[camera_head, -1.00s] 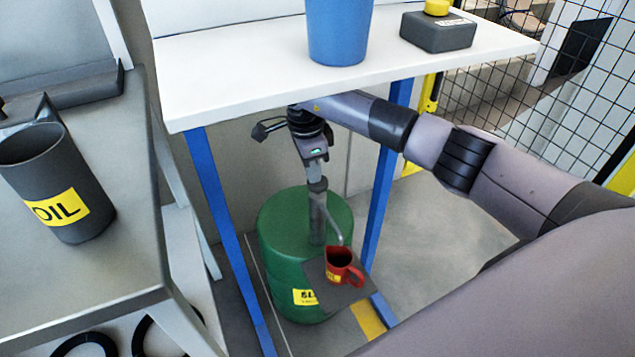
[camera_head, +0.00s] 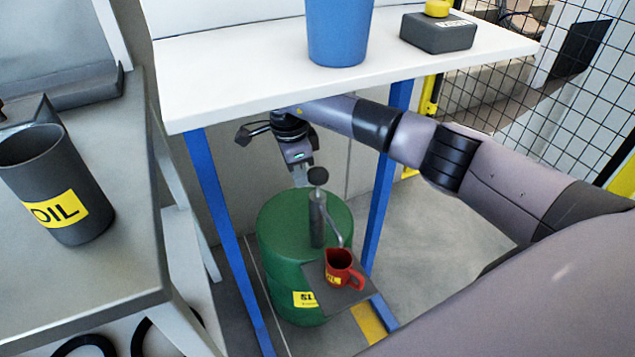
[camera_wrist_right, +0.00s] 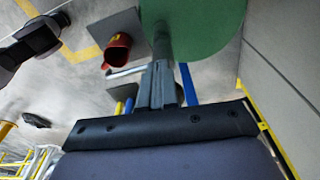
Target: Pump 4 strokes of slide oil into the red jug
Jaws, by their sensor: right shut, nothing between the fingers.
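A green drum (camera_head: 283,228) marked with a yellow label stands on the floor under the white table. A grey pump (camera_head: 317,222) with a dark round knob (camera_head: 318,175) rises from its top. The pump's spout (camera_head: 334,232) bends down toward the red jug (camera_head: 336,262), which sits upright on a dark plate (camera_head: 312,278) beside the drum. The jug also shows in the right wrist view (camera_wrist_right: 117,50). My right gripper (camera_head: 302,183) is shut and empty, just left of the knob; whether they touch is unclear. Its fingers show in the wrist view (camera_wrist_right: 163,85). My left gripper is out of view.
The white table (camera_head: 230,75) with blue legs overhangs my right arm and the drum. On it stand a blue container (camera_head: 338,30) and a grey box (camera_head: 438,32). A dark OIL container (camera_head: 60,185) stands on the grey bench at left. A mesh fence (camera_head: 560,90) is at right.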

